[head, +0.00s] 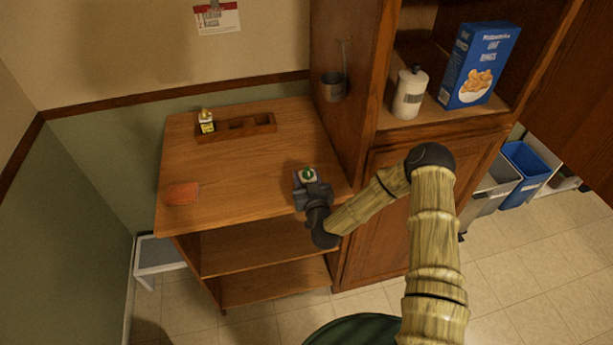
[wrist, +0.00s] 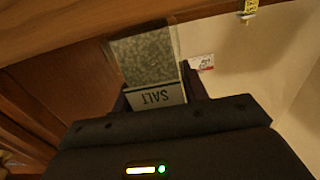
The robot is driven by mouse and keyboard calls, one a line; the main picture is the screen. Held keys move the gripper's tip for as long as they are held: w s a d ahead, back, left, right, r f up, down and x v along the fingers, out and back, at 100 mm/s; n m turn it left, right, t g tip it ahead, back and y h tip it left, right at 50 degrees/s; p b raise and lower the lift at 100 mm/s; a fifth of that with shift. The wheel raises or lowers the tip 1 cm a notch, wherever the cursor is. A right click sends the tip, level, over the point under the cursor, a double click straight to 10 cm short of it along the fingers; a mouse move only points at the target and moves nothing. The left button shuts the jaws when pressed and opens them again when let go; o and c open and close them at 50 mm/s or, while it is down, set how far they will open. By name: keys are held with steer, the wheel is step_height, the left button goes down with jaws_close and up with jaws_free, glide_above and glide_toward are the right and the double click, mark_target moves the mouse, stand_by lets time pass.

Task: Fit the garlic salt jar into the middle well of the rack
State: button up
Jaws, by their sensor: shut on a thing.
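My gripper (head: 312,190) is shut on the garlic salt jar (wrist: 148,62), over the front right part of the wooden counter. In the wrist view the jar has grey-green contents and a pale label reading SALT, upside down in that picture. The fingers hide part of it. The wooden rack (head: 240,133) lies at the back of the counter, to the left of and beyond my gripper. Its left well holds a small yellow-labelled bottle (head: 206,122). The middle and right wells look empty. The jar is apart from the rack.
A reddish block (head: 182,193) lies at the counter's front left. The counter's middle is clear.

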steer(key=shift+f, duration=0.15)
steer(key=o, duration=1)
steer(key=shift+w+d, duration=0.1)
steer(key=shift+o, duration=0.2)
steer(key=shift+s+d, duration=0.1)
steer(key=shift+s, duration=0.45)
steer(key=b+v, duration=0.4)
steer(key=v, duration=0.7)
steer(key=shift+w+r, duration=0.15)
steer(key=shift+r, duration=0.1)
